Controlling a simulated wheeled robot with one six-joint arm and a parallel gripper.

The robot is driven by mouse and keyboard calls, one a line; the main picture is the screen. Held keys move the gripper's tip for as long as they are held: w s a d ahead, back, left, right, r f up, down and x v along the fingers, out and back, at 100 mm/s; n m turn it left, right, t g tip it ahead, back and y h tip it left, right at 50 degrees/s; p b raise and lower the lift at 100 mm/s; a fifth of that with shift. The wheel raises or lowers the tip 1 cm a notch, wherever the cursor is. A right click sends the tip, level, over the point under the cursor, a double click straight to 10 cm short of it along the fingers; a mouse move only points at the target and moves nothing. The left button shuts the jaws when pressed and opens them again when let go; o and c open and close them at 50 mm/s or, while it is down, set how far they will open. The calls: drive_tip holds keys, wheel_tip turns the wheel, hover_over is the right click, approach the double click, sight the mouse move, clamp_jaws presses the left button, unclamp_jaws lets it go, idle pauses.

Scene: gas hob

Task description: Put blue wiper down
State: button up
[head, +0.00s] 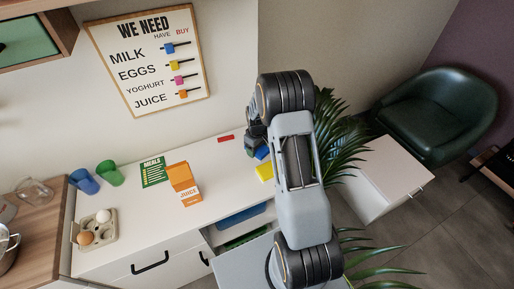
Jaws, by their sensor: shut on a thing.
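My arm reaches over the right end of the white counter (225,178) in the head view. My gripper (255,150) is low over that end, mostly hidden behind my own arm. A small blue piece, which looks like the blue wiper (262,152), shows right at the gripper, and the gripper is shut on it. Most of the wiper is hidden. I cannot tell whether it touches the counter. A yellow block (265,171) lies just below it in the picture, partly covered by my arm.
A small red item (226,138) lies at the counter's back edge. An orange juice carton (184,184), a green meals card (153,171), two cups and an egg tray (95,228) stand farther left. An open drawer (240,217) and a plant (340,135) are nearby.

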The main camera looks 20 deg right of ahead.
drive_tip(key=shift+f, duration=0.15)
drive_tip(key=o, duration=0.8)
